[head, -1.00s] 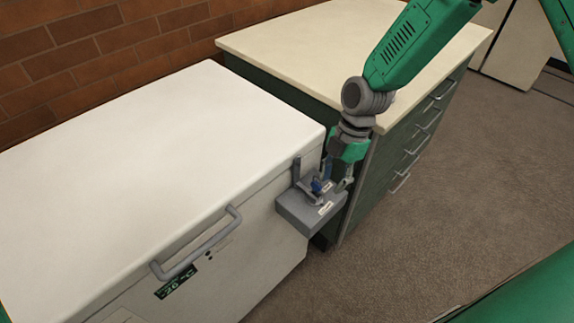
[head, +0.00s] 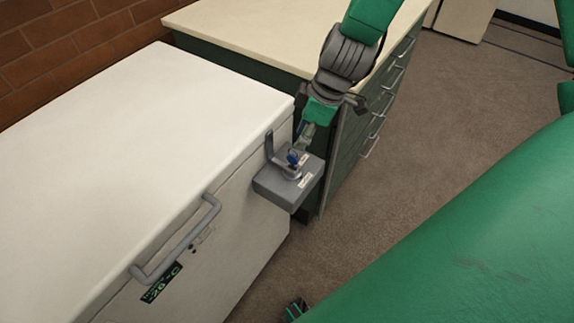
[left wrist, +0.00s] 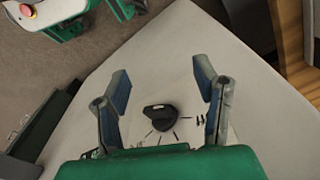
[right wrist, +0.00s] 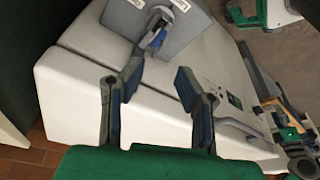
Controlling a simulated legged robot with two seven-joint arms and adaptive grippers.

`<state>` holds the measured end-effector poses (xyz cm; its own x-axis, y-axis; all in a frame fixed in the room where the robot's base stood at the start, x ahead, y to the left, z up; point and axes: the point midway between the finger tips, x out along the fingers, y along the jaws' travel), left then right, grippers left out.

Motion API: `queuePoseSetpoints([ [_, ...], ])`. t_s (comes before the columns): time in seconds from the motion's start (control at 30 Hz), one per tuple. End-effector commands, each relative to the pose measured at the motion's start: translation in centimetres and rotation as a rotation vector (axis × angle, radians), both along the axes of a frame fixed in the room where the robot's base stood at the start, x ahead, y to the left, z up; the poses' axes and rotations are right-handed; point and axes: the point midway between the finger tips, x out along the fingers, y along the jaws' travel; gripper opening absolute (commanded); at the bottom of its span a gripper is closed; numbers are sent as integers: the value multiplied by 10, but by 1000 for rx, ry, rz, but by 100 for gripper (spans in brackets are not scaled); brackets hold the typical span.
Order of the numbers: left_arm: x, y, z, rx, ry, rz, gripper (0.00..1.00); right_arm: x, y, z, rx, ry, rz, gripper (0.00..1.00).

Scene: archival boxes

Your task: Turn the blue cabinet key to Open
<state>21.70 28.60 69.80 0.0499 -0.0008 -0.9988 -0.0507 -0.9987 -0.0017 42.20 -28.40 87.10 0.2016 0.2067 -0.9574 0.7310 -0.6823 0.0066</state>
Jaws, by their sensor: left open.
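The blue key (head: 293,157) stands in a grey lock box (head: 277,190) on the front of the white chest, with two small white labels beside it. The key also shows in the right wrist view (right wrist: 156,39), beyond my fingertips. My right gripper (right wrist: 158,78) is open and empty, apart from the key; in the head view it hangs just above and behind it (head: 314,127). My left gripper (left wrist: 162,82) is open, its fingers either side of a black knob (left wrist: 160,111) on a pale surface; I cannot tell whether they touch it.
The white chest (head: 110,140) has a grey bar handle (head: 178,240) and a small dark display (head: 161,283). A green drawer cabinet with a cream top (head: 250,35) stands behind. The floor (head: 440,130) at right is open.

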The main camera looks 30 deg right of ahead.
Motion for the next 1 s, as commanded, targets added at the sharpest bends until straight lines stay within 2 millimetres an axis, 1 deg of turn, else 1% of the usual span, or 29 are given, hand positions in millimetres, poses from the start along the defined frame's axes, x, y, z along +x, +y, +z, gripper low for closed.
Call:
queuePoseSetpoints([
  [0.03,0,0,-9,0,0,0,55,-1,1,-4,2,-3,-65,29],
  [0.3,0,-1,-41,0,0,-1,55,-8,7,-6,4,-5,-430,29],
  [0.63,0,-1,-61,0,0,-1,55,3,15,-42,0,-1,-430,29],
  [0.8,0,-1,-71,0,0,0,55,8,15,-60,3,-3,-428,29],
  [1.0,0,-1,-78,0,0,0,55,12,15,-72,3,-2,-428,29],
])
